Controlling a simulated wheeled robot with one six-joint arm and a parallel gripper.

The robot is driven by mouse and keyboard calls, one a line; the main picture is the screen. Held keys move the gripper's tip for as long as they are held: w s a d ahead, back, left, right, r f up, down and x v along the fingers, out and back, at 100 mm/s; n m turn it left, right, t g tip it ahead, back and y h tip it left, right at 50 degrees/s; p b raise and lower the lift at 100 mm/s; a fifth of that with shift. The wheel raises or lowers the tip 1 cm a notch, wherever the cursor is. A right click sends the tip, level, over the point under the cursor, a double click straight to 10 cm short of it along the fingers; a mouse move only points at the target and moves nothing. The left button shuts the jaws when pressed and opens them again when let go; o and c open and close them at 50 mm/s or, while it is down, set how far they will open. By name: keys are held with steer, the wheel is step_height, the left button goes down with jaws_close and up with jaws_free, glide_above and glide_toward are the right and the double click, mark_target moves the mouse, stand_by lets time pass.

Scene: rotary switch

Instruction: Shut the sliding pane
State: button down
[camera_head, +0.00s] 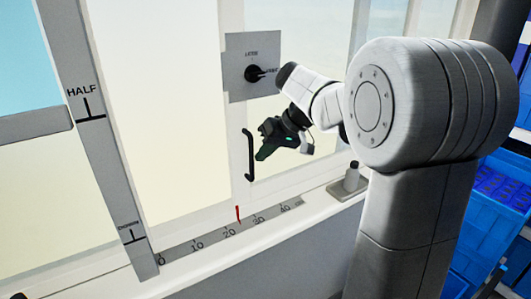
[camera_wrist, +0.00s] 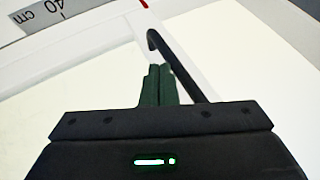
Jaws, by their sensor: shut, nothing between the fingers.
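The sliding pane has a white upright frame edge (camera_head: 238,181) with a black bar handle (camera_head: 249,158). The handle also shows in the wrist view as a dark slanted bar (camera_wrist: 172,58). My gripper (camera_head: 263,152) is at the right of the handle in the head view. In the wrist view my gripper (camera_wrist: 158,70) has its two green fingers pressed together with nothing between them, close beside the bar. I cannot tell if they touch it. A red pointer (camera_head: 238,214) at the pane's foot stands between 20 and 30 on the ruler (camera_head: 205,241).
A grey plate (camera_head: 236,87) with a black rotary knob (camera_head: 254,73) sits above the handle. A grey upright (camera_head: 108,145) marked HALF and DOWN is at left. Blue crates (camera_head: 496,190) are at right.

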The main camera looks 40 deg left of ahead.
steer(key=s+a, duration=0.4)
steer(key=s, duration=0.7)
steer(key=s+a+p, duration=0.1)
steer(key=s+a, duration=0.3)
steer(key=s, duration=0.8)
steer(key=shift+s+a, duration=0.15)
steer(key=shift+a, duration=0.05)
steer(key=w+d+r, duration=0.5)
steer(key=d+r, duration=0.2)
steer(key=r, duration=0.1)
steer(key=shift+w+d, duration=0.35)
steer(key=shift+d, duration=0.05)
